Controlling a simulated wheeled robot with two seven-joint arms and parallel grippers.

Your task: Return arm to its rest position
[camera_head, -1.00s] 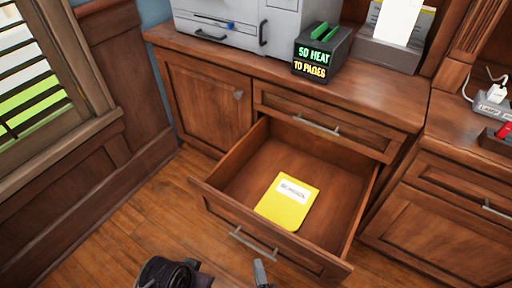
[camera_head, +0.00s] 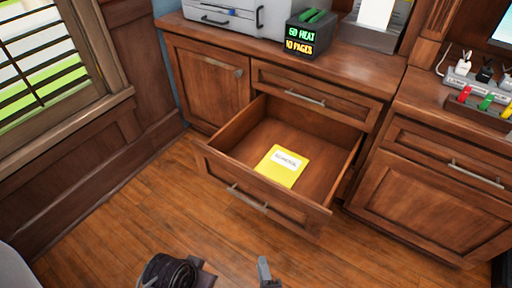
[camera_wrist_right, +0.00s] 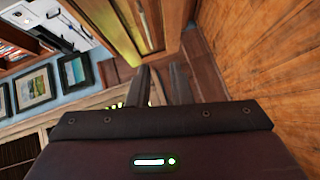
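The right gripper (camera_head: 235,272) shows at the bottom edge of the head view, partly cut off, over the floor and apart from the drawer. In the right wrist view its two fingers (camera_wrist_right: 160,87) stand apart with a narrow gap, and nothing shows between them. The left gripper is not in view. The drawer (camera_head: 262,201) is pulled open below a shut one. A yellow booklet with a white label (camera_head: 282,165) lies flat inside it.
Open wooden floor (camera_head: 120,215) lies in front of the cabinets. A window with blinds (camera_head: 40,55) is at the left. A grey printer (camera_head: 235,17) and a black sign box (camera_head: 308,36) stand on the counter. A power strip (camera_head: 470,82) is at the right.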

